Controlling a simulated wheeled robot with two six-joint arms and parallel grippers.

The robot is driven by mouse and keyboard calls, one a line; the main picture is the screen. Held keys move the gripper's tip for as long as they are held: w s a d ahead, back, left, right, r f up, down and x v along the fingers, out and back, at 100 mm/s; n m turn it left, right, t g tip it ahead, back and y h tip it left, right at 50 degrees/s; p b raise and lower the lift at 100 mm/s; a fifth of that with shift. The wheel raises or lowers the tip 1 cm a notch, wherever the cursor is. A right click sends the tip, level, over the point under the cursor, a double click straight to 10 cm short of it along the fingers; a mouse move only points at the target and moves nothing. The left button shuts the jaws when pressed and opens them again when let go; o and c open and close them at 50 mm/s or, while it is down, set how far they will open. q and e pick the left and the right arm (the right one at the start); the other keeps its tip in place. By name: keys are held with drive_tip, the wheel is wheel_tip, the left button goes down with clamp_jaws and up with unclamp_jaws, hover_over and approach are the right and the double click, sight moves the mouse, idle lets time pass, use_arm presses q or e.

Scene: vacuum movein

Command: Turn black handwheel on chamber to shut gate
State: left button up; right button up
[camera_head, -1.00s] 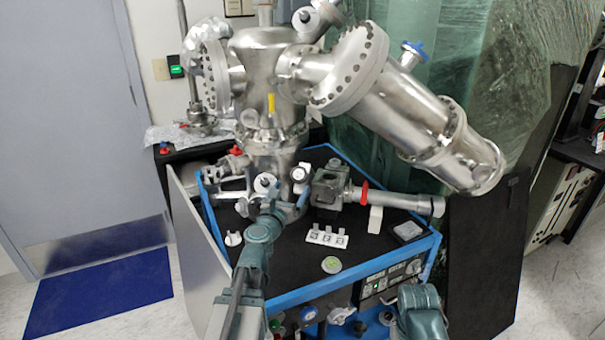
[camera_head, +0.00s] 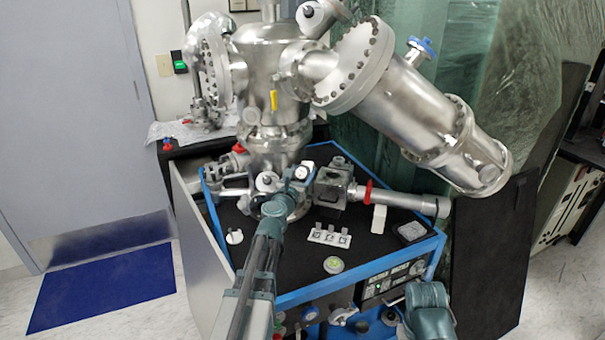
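The steel vacuum chamber (camera_head: 270,75) stands upright at the back of the black-topped, blue-edged cart. My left arm reaches up from the bottom middle. My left gripper (camera_head: 294,181) is at the fittings around the chamber's lower part, close to a small white-faced part. Its fingers are small and blend with the metal, so I cannot tell their opening or whether they touch anything. I cannot clearly pick out the black handwheel; a dark round part (camera_head: 257,206) shows just left of the gripper, partly hidden by it. My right arm shows at the lower right, its fingers out of sight.
A big steel cylinder (camera_head: 410,110) slants out to the right above the cart. A grey tube with a red ring (camera_head: 368,191) runs right of my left gripper. White tagged blocks (camera_head: 329,236) and a small round disc (camera_head: 333,265) lie on the bare black top.

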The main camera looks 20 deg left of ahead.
use_arm(q)
drive_tip(key=c, duration=0.7)
drive_tip(key=shift+c, duration=0.2)
